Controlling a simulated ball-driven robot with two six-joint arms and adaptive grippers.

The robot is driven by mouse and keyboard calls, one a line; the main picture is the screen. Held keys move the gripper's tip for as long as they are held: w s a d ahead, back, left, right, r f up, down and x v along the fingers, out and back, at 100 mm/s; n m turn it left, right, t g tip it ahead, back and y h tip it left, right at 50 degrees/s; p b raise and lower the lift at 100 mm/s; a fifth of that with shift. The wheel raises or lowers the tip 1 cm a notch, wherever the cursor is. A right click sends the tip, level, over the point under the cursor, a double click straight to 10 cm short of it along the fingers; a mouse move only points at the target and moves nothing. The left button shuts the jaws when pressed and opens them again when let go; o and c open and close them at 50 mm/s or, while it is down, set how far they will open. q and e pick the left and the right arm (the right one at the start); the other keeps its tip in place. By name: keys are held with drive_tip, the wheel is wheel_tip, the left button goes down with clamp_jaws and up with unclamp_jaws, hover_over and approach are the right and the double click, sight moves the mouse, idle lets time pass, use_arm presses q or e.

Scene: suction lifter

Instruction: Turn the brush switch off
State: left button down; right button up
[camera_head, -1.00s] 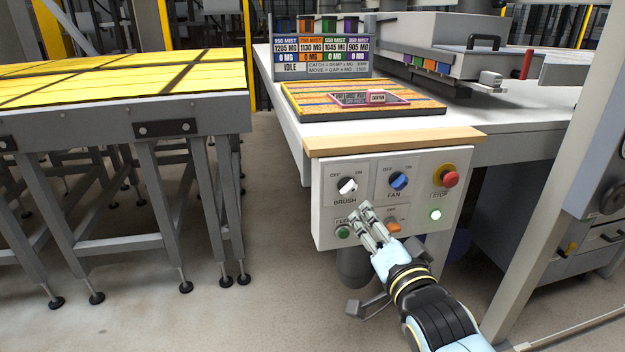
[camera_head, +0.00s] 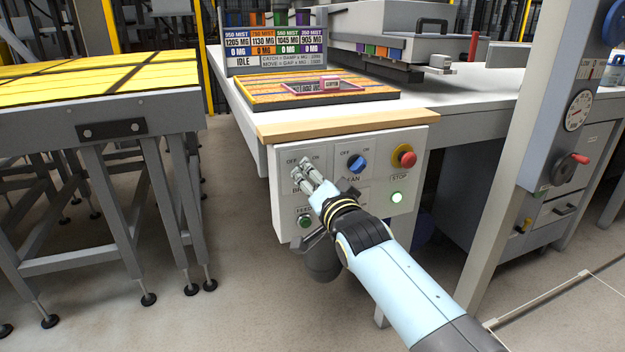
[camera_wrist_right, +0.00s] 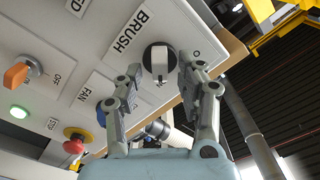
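My left gripper is not in view.
The blue fan knob (camera_head: 356,164) sits right of the gripper, with the red stop button (camera_head: 404,157) beyond. A green feed button (camera_head: 304,221) is below. An orange switch (camera_wrist_right: 15,76) shows in the wrist view. A wooden ledge (camera_head: 345,124) tops the panel.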

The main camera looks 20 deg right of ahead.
clamp_jaws()
drive_tip(key=shift+n, duration=0.4)
drive_tip(key=n, duration=0.8)
drive_tip(key=n+b, duration=0.1)
drive_tip(key=n, duration=0.4)
drive_tip(key=shift+a, duration=0.3)
drive_tip(key=shift+a+f+n, duration=0.1)
drive_tip(key=shift+n, duration=1.9)
